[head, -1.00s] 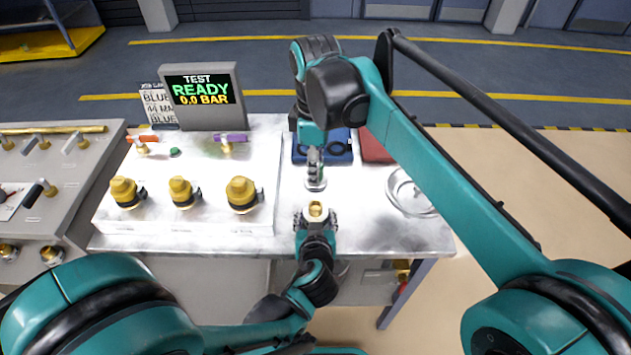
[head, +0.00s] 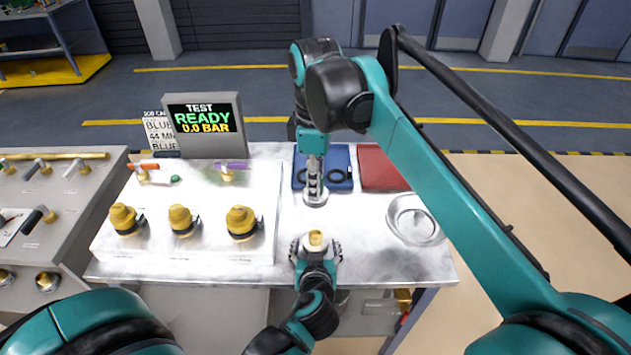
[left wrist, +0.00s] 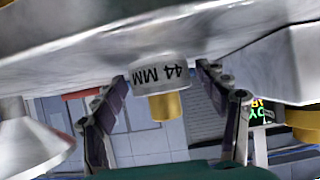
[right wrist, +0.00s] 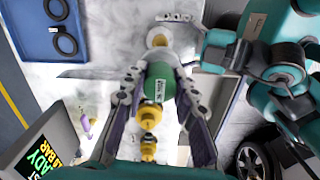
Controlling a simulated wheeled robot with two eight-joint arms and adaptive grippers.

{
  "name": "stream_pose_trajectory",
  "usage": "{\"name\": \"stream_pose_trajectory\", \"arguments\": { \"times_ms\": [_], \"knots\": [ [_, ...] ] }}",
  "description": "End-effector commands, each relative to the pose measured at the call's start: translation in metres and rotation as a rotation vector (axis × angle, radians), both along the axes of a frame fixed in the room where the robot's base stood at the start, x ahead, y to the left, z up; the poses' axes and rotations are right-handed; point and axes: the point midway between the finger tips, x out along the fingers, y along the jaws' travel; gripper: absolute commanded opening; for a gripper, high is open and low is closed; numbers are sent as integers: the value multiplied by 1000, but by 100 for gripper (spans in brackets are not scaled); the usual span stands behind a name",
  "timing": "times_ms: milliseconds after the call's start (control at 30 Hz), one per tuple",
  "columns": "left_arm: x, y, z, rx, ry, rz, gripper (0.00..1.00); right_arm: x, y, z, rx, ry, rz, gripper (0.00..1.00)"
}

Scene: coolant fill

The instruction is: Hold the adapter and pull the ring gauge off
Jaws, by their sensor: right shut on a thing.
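The adapter (head: 315,240) has a brass top and a pale collar marked 44 MM; it also shows in the left wrist view (left wrist: 160,78). It looks upright on the bench top. My left gripper (head: 316,252) is open around it, with gaps between both fingers and the collar. My right gripper (right wrist: 160,82) is shut on a green piece with a white label (right wrist: 160,90), which I take as the ring gauge. In the head view its grey lower end (head: 315,199) is beyond the adapter and apart from it. The label is too small to read.
Three brass fittings (head: 181,220) stand on the raised panel at left, below the test screen (head: 202,119) reading READY 0.0 BAR. A blue mat (head: 342,155) with black rings, a red mat (head: 382,165) and a round metal dish (head: 414,219) lie behind and right.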

Motion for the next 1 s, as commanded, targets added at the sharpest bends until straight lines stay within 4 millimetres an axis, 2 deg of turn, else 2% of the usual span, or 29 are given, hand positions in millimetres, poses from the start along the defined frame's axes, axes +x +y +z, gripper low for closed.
{"name": "stream_pose_trajectory", "arguments": {
  "times_ms": [300,467,1000],
  "knots": [
    [0,0,0,0,0,0,80,0,0,0,0,0,0,0],
    [-8,-1,5,2,-1,-3,80,0,0,0,0,0,0,0],
    [-80,0,43,1,-1,-5,80,0,0,0,0,0,0,0]
  ]
}}
